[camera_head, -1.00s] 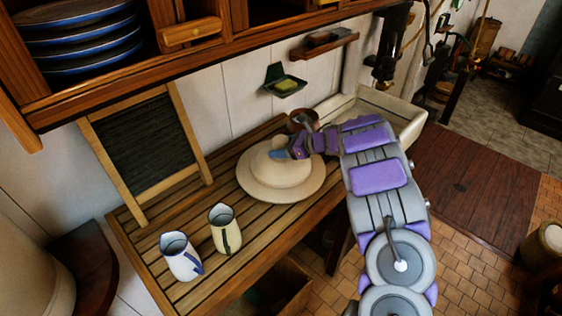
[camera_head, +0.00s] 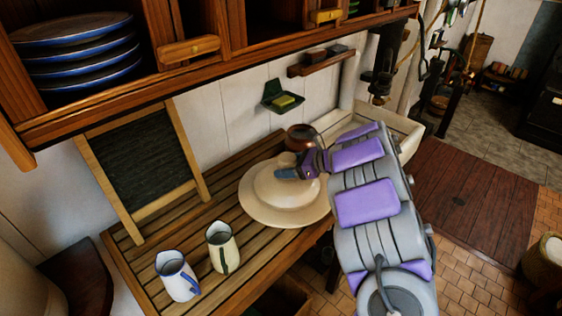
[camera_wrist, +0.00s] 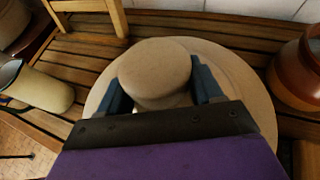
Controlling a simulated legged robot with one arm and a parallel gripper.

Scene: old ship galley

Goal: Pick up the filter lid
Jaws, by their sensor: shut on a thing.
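The filter lid (camera_head: 268,208) is a wide cream disc with a raised round knob on top. It lies low at the slatted wooden counter, and whether it touches the slats cannot be told. My gripper (camera_head: 284,174) reaches in from the right over its top. In the wrist view, the blue fingers of my gripper (camera_wrist: 158,85) stand on either side of the lid's knob (camera_wrist: 155,70) and are shut on it. My gripper hides part of the lid's near side in the wrist view.
Two jugs, one white and blue (camera_head: 177,277) and one cream (camera_head: 221,248), stand at the counter's front left. A brown pot (camera_head: 300,137) is close behind the lid. A wooden shelf (camera_head: 215,75) hangs above; a soap dish (camera_head: 285,97) is on the wall.

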